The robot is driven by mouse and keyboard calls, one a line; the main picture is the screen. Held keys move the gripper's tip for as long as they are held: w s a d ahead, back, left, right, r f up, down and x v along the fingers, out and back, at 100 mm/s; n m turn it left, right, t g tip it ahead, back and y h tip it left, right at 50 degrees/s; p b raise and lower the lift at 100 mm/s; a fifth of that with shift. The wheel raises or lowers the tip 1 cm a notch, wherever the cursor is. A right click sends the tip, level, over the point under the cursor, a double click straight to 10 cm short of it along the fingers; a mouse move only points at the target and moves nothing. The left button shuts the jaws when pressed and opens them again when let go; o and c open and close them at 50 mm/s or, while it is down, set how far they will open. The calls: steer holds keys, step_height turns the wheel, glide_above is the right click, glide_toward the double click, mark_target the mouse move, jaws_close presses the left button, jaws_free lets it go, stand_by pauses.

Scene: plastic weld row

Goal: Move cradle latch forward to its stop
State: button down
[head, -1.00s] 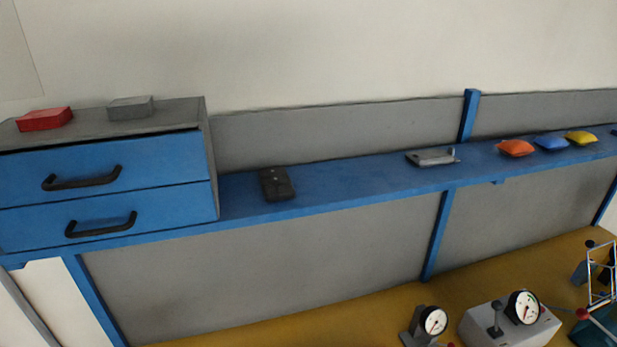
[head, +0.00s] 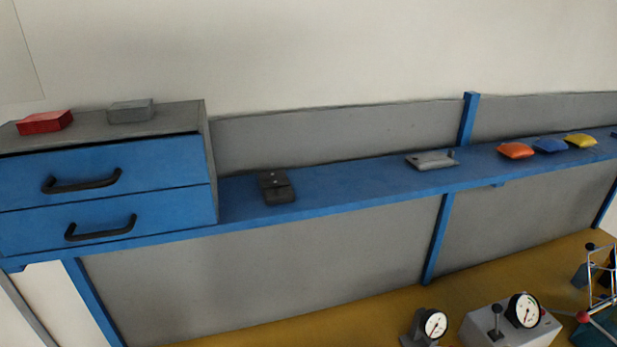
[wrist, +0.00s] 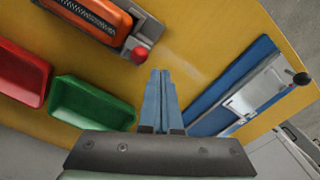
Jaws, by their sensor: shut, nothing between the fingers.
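My gripper (wrist: 160,98) shows in the wrist view, with its two blue fingers together and nothing between them. It is above the yellow bench top. To its right is a blue fixture (wrist: 232,78) with a silver metal plate (wrist: 258,95) and a black knob (wrist: 301,79) at its outer end. I cannot tell for certain which part is the cradle latch. The fingers appear apart from the fixture. My gripper does not show in the head view.
In the wrist view, a red tray (wrist: 20,77) and a green tray (wrist: 90,103) lie left, below an orange unit (wrist: 95,15) with a red knob (wrist: 139,54). In the head view, two dial gauges (head: 434,323) (head: 524,310) stand near a wire frame (head: 600,275).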

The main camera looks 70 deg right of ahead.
steer(key=shift+f+b, duration=1.15)
steer(key=shift+f, duration=0.8)
steer(key=shift+s+d+p, duration=0.35)
steer(key=shift+s+d, duration=0.15)
steer(key=shift+s, duration=0.15)
steer(key=shift+s+d, duration=0.15)
steer(key=shift+w+a+r+p, duration=0.1)
steer(key=shift+w+a+p, duration=0.35)
steer(key=shift+w, duration=0.15)
step_height(320, 180, up, 7)
steer(key=p, duration=0.7)
